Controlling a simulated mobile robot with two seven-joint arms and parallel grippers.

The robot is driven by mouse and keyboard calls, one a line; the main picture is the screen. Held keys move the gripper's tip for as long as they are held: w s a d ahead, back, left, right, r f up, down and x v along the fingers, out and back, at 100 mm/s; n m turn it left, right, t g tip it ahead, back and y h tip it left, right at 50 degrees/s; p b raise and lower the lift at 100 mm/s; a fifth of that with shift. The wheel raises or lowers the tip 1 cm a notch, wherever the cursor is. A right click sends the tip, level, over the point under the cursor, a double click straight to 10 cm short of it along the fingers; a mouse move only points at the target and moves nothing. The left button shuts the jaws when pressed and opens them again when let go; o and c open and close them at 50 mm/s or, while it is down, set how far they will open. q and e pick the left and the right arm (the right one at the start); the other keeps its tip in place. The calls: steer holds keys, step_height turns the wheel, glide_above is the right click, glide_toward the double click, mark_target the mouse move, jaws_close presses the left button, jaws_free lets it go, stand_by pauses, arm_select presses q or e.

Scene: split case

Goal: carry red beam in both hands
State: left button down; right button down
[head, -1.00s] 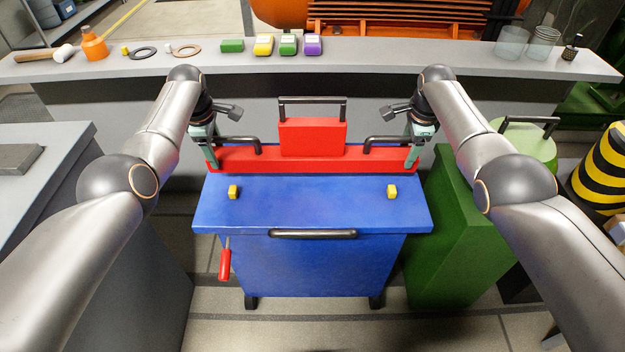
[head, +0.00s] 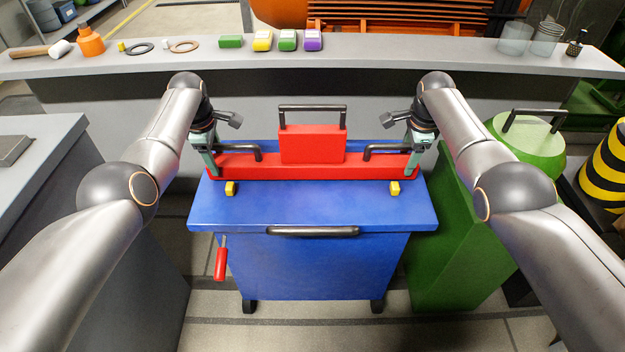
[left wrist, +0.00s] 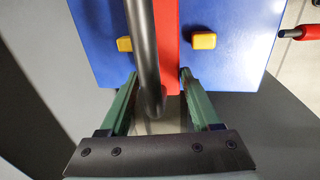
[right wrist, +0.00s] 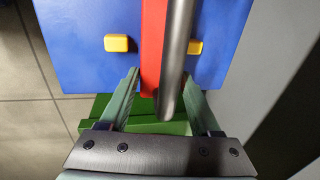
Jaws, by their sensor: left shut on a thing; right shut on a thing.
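The red beam (head: 270,172) runs level from left to right above the blue case top (head: 310,210). A red block with a black handle (head: 312,106) stands up at its middle, and a black bent handle (head: 240,148) shows near each end. My left gripper (head: 213,165) is shut on the left end and my right gripper (head: 412,165) on the right end. The beam also shows between the fingers in the left wrist view (left wrist: 167,50) and right wrist view (right wrist: 152,50). I cannot tell whether the beam touches the case.
Yellow blocks (head: 231,188) (head: 394,188) sit on the blue top; the wrist views show them on both sides of the beam. A green cabinet (head: 455,235) stands at the right, a grey table (head: 50,140) at the left. A grey counter (head: 370,62) with several small items runs behind.

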arm_select(q)
steer(key=shift+w+f+b, duration=0.1)
steer(key=shift+f+b, duration=0.25)
steer(key=shift+f, duration=0.05)
arm_select(e)
steer(key=shift+w+f, duration=0.1)
steer(key=shift+f, duration=0.25)
arm_select(q)
steer(key=shift+c, duration=0.5)
jaws_free()
arm_select(e)
steer(key=shift+c, duration=0.5)
jaws_free()
arm_select(q)
steer(key=shift+r, duration=0.15)
arm_select(e)
steer(key=shift+r, duration=0.1)
arm_select(q)
step_height(320, 180, up, 12)
steer(key=s, duration=0.2)
steer(key=shift+s+f, duration=0.2)
steer(key=shift+s, duration=0.1)
arm_select(e)
step_height(320, 180, up, 12)
steer(key=s, duration=0.2)
steer(key=shift+s, duration=0.3)
